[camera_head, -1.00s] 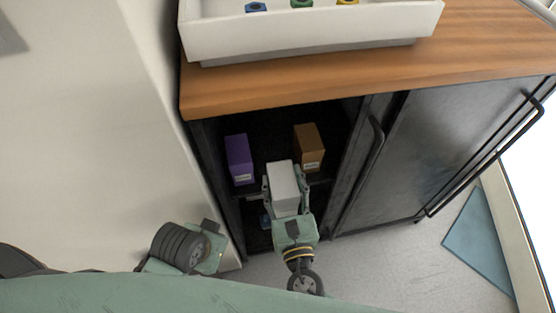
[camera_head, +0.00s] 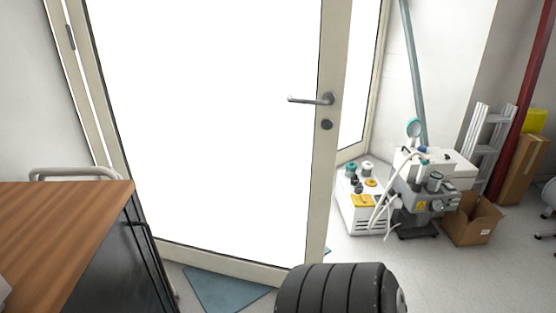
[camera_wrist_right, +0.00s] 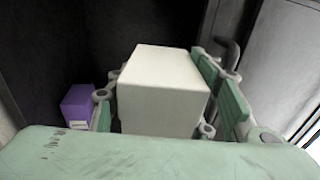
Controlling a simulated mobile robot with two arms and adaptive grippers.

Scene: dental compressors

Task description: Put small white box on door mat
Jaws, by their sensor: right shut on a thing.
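The small white box (camera_wrist_right: 165,88) is in the right wrist view, between the fingers of my right gripper (camera_wrist_right: 168,98), which is shut on it. The door mat (camera_head: 225,289) is a flat blue-teal mat on the floor in the head view, in front of the white door at the bottom. Its lower part is cut off by the picture edge, and a small blue corner shows past the door's bottom right. My right gripper and the box are not in the head view. My left gripper is in neither view now.
A purple box (camera_wrist_right: 77,106) stands inside the dark cabinet, left of the gripper. The wooden-topped cabinet (camera_head: 62,235) is at the left of the head view. The glazed door (camera_head: 215,120) has a lever handle (camera_head: 312,99). Dental machines (camera_head: 428,190) and an open cardboard box (camera_head: 472,222) stand at the right.

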